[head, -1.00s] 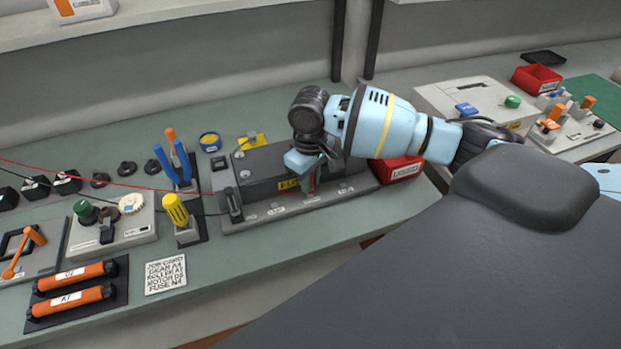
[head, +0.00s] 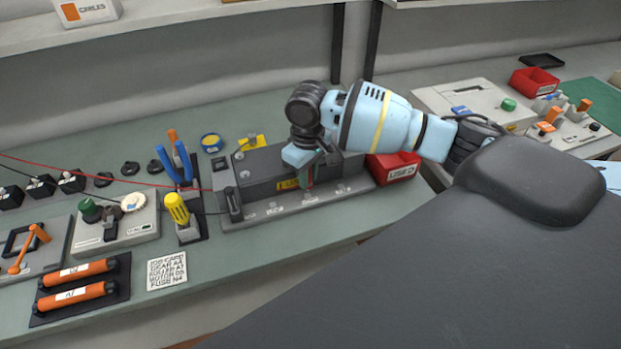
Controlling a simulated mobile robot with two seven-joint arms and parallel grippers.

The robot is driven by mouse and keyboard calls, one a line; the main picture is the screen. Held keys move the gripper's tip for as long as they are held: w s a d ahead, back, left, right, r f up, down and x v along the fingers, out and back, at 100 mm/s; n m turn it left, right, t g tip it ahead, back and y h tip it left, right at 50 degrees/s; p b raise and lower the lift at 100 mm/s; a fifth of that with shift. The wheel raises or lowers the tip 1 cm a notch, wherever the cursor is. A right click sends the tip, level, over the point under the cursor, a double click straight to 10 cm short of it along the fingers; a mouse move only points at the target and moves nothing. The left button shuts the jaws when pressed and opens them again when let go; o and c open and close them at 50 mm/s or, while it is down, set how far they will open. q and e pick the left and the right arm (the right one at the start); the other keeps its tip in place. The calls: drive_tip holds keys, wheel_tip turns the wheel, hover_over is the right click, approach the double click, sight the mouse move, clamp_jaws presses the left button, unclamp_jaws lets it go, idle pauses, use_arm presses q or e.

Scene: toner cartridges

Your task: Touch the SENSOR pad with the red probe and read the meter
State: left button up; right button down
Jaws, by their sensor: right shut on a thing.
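A dark grey unit (head: 262,165) sits on the bench with a lighter front ledge (head: 255,218) carrying several small labelled pads. The pad labels are too small to read, so I cannot tell which is SENSOR. My right gripper (head: 309,174) is over the unit's front side, pointing down and shut on a slim reddish thing, apparently the red probe (head: 309,184). Its tip is close above the ledge; I cannot tell whether it touches. A red cable (head: 110,177) runs in from the left towards the unit. I cannot make out a meter reading. My left gripper is not in view.
A red bin (head: 400,176) stands right of the unit. Left of it are blue-handled pliers (head: 180,160), a yellow-handled tool (head: 177,208) and a grey switch box (head: 118,226). A job card (head: 167,270) and orange rollers (head: 78,293) lie in front.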

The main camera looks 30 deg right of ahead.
drive_tip(key=shift+r+p, duration=0.5)
drive_tip(key=shift+r, duration=1.1)
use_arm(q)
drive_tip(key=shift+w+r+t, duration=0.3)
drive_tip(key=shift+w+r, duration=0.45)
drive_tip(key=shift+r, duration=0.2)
use_arm(e)
drive_tip(key=shift+r, duration=0.95)
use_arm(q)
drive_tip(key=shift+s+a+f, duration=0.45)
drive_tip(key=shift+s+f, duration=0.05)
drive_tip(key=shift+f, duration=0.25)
use_arm(e)
drive_tip(key=s+a+r+m, duration=0.2)
drive_tip(key=s+a+m, duration=0.1)
drive_tip(key=s+a, duration=0.5)
drive_tip(key=shift+s+a+r, duration=0.15)
drive_tip(key=shift+s+a, duration=0.05)
drive_tip(key=shift+s, duration=1)
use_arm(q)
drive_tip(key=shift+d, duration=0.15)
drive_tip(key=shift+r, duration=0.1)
use_arm(e)
drive_tip(key=shift+a, duration=0.1)
